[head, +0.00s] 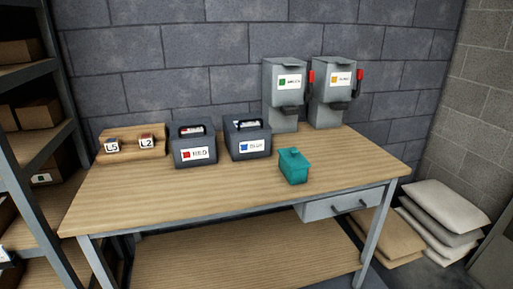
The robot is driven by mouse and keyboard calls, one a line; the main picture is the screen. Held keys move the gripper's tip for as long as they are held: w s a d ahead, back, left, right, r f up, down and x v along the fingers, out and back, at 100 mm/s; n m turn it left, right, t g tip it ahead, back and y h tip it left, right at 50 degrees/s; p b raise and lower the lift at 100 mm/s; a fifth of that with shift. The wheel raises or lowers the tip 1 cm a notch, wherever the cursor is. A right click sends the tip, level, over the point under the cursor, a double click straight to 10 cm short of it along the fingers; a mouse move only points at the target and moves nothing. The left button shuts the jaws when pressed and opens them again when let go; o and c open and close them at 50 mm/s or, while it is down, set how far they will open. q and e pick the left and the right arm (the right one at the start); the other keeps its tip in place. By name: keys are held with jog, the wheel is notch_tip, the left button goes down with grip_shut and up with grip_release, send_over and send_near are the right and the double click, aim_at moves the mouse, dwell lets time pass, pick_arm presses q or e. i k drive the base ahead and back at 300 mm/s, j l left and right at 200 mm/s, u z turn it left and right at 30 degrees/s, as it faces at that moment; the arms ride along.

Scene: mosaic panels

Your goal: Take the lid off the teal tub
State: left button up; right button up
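The teal tub (294,173) stands upright on the wooden table, right of the middle and near the front edge. Its teal lid (291,154) sits on top and has a small raised knob. What is inside the tub is hidden. Neither of my grippers shows in the head view.
The table (190,205) has bare wood at its front left and right end. Behind the tub stand two dark boxes with handles, labelled red (194,153) and blue (247,146), and two grey dispensers (284,95) with red-tipped levers. A small wooden rack (133,143) is at left.

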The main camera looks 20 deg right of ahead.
aim_at(293, 158)
jog(key=u, duration=0.25)
jog(key=l+u, duration=0.35)
jog(key=i+l+u, duration=0.1)
jog(key=u, duration=0.2)
jog(key=l+u, duration=0.35)
jog(key=k+l, duration=0.05)
